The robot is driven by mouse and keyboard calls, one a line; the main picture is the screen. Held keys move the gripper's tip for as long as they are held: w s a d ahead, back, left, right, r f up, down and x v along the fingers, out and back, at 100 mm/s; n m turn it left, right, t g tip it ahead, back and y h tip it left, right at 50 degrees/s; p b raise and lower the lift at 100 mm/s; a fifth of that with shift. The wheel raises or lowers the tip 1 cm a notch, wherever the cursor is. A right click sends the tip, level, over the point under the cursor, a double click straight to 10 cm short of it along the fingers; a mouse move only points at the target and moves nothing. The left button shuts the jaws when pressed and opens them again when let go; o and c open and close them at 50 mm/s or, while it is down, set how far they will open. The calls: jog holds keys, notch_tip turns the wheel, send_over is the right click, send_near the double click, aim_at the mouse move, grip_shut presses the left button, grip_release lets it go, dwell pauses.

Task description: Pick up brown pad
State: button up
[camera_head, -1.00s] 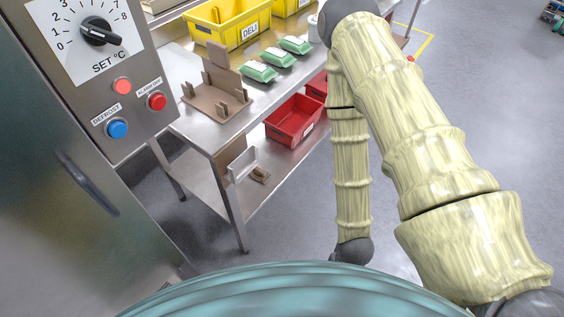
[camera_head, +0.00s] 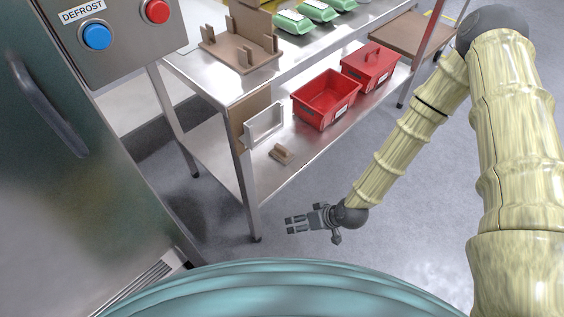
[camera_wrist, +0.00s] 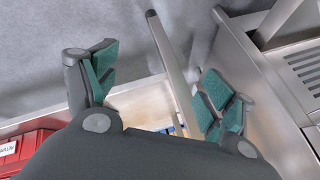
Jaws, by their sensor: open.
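A small brown pad (camera_head: 282,154) with a raised grip lies on the lower shelf (camera_head: 318,139) of the steel table, close to its front edge. It sits just right of a white-grey frame-like holder. My gripper (camera_head: 290,225) is open and empty, in front of the table, below the pad in the head picture and apart from it. Its fingers point left towards the table leg. In the wrist view my gripper (camera_wrist: 158,88) shows two spread green-padded fingers with a table leg (camera_wrist: 172,65) seen between them. I cannot make out the pad in the wrist view.
The white-grey holder (camera_head: 264,126) stands left of the pad. Two red bins (camera_head: 324,114) are to its right. The front table leg (camera_head: 244,195) is close to my gripper's left. A steel cabinet (camera_head: 50,170) stands at left. The floor in front is clear.

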jog(key=w+a+f+n+t+y+b, duration=0.1)
jog(key=w+a+f+n+b, duration=0.1)
jog(key=w+b, duration=0.45)
jog(key=w+a+f+n+t+y+b, duration=0.1)
jog(key=w+f+t+y+b, duration=0.2)
jog(key=w, duration=0.6)
jog(key=n+t+b, duration=0.2)
jog(key=n+b, duration=0.1)
jog(key=b, duration=0.7)
send_near(282, 151)
jog(key=shift+w+d+f, duration=0.1)
jog(key=shift+w+f, duration=0.5)
jog(key=shift+f, duration=0.15)
jog(key=shift+w, duration=0.2)
jog(key=b+x, duration=0.2)
jog(key=x, duration=0.2)
jog(key=shift+f, duration=0.2)
jog(key=shift+w+a+f, duration=0.15)
jog(key=shift+w+a, duration=0.15)
jog(key=shift+a, duration=0.3)
jog(key=shift+b+x, duration=1.8)
jog(key=shift+x, duration=0.75)
jog(key=shift+d, duration=0.1)
jog(key=c, duration=1.1)
